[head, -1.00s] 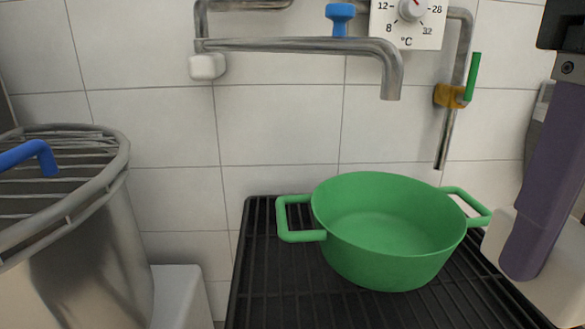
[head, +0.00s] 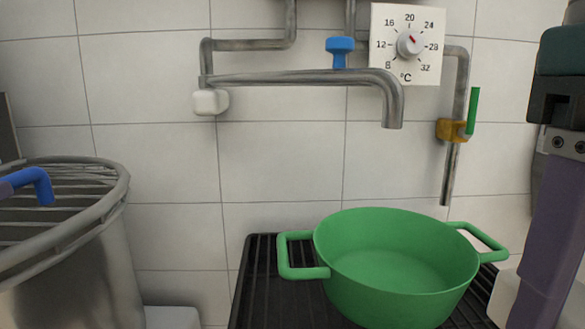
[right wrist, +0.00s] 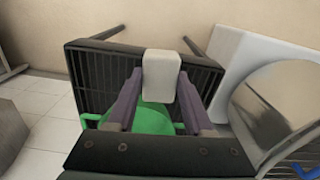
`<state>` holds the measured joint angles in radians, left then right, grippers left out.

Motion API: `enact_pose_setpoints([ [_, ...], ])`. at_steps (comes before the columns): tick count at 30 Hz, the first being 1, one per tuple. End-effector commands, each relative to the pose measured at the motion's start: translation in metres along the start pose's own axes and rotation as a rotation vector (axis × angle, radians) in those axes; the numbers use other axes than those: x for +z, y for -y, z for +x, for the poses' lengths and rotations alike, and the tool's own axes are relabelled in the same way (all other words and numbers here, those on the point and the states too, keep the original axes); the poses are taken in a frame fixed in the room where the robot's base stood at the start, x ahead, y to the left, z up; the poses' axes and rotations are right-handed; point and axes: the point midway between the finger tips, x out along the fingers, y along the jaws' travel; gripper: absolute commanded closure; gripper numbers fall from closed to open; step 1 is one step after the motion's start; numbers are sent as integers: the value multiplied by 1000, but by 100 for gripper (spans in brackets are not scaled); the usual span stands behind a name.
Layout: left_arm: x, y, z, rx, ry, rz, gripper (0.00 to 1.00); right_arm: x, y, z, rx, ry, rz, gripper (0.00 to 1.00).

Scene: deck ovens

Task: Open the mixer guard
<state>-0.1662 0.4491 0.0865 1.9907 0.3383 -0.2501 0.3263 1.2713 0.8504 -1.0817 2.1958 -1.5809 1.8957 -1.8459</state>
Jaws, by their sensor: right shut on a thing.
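The mixer's round wire guard (head: 70,190) sits down flat on the steel bowl (head: 80,270) at the left of the head view, partly cut off by the frame. Its blue handle (head: 40,186) stands at the left edge, beside a small purplish sliver I cannot identify. In the right wrist view part of the wire guard (right wrist: 292,160) shows at the lower right. My right gripper (right wrist: 158,105) is shut on a pale block (right wrist: 160,72), above the green pot and away from the guard. My left gripper is not clearly visible.
A green pot (head: 395,275) stands on a black rack (head: 260,285) beside the mixer. Above it are a steel spout (head: 300,77), a blue knob (head: 340,46), a green lever (head: 473,110) and a white temperature dial (head: 408,45). Tiled wall lies behind.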

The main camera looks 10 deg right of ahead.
Motion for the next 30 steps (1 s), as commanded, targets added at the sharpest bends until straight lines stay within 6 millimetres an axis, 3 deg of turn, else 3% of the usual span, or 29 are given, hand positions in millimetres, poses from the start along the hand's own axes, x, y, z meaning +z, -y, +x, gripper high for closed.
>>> enact_pose_setpoints([
  [10,0,0,3,0,1,1,47,0,0,0,0,0,0,100],
  [24,0,0,3,1,0,0,100,0,0,0,0,0,0,100],
  [30,0,-1,3,1,-1,0,100,0,0,0,0,0,0,100],
])
